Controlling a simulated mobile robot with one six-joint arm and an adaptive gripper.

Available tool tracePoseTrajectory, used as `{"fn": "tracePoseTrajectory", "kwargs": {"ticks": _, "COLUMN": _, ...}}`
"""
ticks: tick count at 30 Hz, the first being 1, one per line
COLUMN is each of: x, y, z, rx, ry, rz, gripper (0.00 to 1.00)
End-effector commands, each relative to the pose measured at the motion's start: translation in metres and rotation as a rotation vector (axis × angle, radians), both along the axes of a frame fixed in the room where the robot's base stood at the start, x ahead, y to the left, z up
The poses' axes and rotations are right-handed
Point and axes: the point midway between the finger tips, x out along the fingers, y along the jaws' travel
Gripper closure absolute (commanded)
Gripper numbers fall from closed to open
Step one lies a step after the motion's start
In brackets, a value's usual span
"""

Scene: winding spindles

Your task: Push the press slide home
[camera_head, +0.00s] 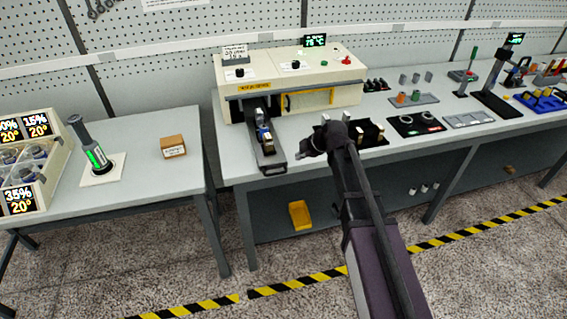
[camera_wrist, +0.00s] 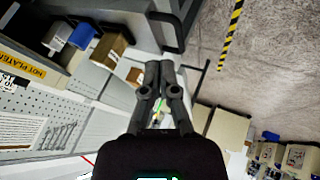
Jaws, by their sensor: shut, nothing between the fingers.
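The press (camera_head: 290,84) is a beige machine with a yellow label on the left table's neighbour, the long bench. Its dark slide (camera_head: 257,152) sticks out of the front opening toward the bench's front edge, with a handle (camera_head: 272,170) at its near end. A blue and metal piece (camera_head: 264,135) sits on the slide. My gripper (camera_head: 301,156) is shut and empty, to the right of the slide's near end and apart from it. In the wrist view, the closed fingertips (camera_wrist: 166,65) show just below the dark handle loop (camera_wrist: 178,40); contact cannot be told.
Brass-coloured blocks (camera_head: 368,133) and a dark tray (camera_head: 415,124) lie right of my gripper. A separate table (camera_head: 140,145) at left holds a cardboard box (camera_head: 173,146). A yellow bin (camera_head: 299,214) sits on the shelf below. Floor in front is open.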

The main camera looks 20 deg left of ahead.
Motion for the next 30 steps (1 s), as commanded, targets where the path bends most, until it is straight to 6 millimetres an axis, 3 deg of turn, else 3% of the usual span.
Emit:
{"fn": "tracePoseTrajectory", "kwargs": {"ticks": 14, "x": 0.001, "y": 0.001, "z": -0.004, "rx": 0.000, "ry": 0.001, "rz": -0.003, "gripper": 1.00}}
{"fn": "tracePoseTrajectory", "kwargs": {"ticks": 30, "x": 0.010, "y": 0.024, "z": -0.040, "rx": -0.001, "ry": 0.001, "rz": -0.002, "gripper": 1.00}}
